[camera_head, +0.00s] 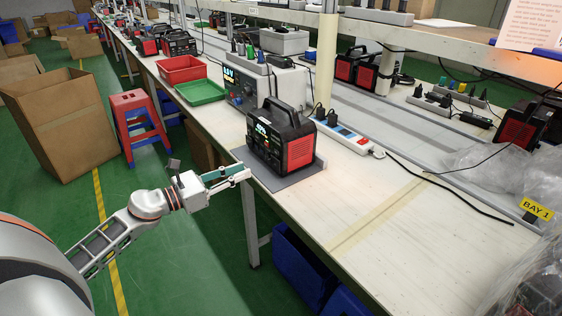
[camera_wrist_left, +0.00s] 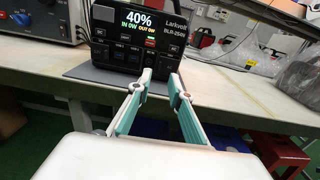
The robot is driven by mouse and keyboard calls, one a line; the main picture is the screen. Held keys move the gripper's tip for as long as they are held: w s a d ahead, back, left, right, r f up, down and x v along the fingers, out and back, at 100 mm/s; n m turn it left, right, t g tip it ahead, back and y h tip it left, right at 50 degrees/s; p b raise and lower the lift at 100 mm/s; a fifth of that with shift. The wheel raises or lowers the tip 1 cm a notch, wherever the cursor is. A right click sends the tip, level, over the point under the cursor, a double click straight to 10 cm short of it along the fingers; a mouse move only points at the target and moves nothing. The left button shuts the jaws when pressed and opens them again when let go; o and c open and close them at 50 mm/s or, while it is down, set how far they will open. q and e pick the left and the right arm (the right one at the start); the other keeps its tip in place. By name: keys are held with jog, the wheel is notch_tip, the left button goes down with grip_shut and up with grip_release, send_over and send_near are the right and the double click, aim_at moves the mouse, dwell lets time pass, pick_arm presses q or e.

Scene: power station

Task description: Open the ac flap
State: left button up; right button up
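The power station (camera_head: 281,138), a black box with red side panels, stands on a grey mat (camera_head: 262,181) near the bench edge. In the left wrist view its front (camera_wrist_left: 130,42) faces me, with a lit screen (camera_wrist_left: 138,25) reading 40% above a row of dark port covers. My left gripper (camera_head: 243,172) is in front of the power station, at the bench edge. In the left wrist view its teal-padded fingers (camera_wrist_left: 160,78) are apart with nothing between them. My right gripper is not in view.
A white power strip (camera_head: 345,136) lies behind the power station. A test instrument (camera_head: 243,90), a green tray (camera_head: 200,91) and a red tray (camera_head: 181,69) stand farther along the bench. The bench top (camera_head: 375,220) to the right is mostly clear. Blue bins (camera_head: 303,268) sit underneath.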

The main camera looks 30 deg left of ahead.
aim_at(271, 158)
pick_arm(q)
jog(key=shift+x, duration=4)
jog(key=shift+r, duration=0.1)
grip_shut()
